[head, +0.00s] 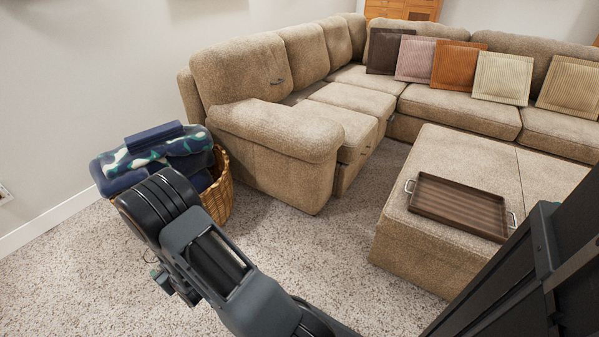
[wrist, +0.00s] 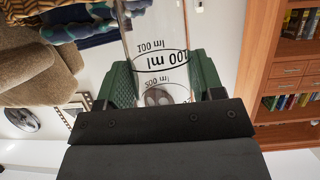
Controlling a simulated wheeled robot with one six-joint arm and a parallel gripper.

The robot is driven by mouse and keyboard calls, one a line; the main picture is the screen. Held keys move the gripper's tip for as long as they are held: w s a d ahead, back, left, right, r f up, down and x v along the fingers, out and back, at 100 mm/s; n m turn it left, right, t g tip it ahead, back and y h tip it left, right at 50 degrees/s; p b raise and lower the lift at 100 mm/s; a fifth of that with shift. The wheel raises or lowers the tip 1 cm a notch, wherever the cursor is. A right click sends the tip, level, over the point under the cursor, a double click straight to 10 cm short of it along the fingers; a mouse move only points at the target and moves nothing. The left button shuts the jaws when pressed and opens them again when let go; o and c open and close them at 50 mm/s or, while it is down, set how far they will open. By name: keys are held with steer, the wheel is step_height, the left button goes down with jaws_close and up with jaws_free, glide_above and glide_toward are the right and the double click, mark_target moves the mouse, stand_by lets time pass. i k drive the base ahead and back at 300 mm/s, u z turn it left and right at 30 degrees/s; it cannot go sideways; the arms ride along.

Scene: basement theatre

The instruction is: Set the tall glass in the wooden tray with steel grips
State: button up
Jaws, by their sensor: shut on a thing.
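The wooden tray (head: 460,207) is dark brown and ribbed, with a steel grip at each short end. It lies flat and empty on the beige ottoman at the right of the head view. In the wrist view my gripper (wrist: 160,82) has green fingers shut on the tall glass (wrist: 158,35), which is clear and printed with dark "100 ml" marks. The wrist view appears upside down, and part of the glass is cut off by the frame's top. In the head view I cannot make out the glass. My arm is at the left, away from the tray.
The ottoman (head: 415,240) stands before a beige corner sofa (head: 275,135) with several cushions. A wicker basket (head: 218,190) of blue blankets (head: 160,155) is beside my arm. Carpet between basket and ottoman is clear. A wooden shelf (wrist: 285,50) shows in the wrist view.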

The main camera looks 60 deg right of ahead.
mark_target(436, 203)
steer(key=z, duration=1.65)
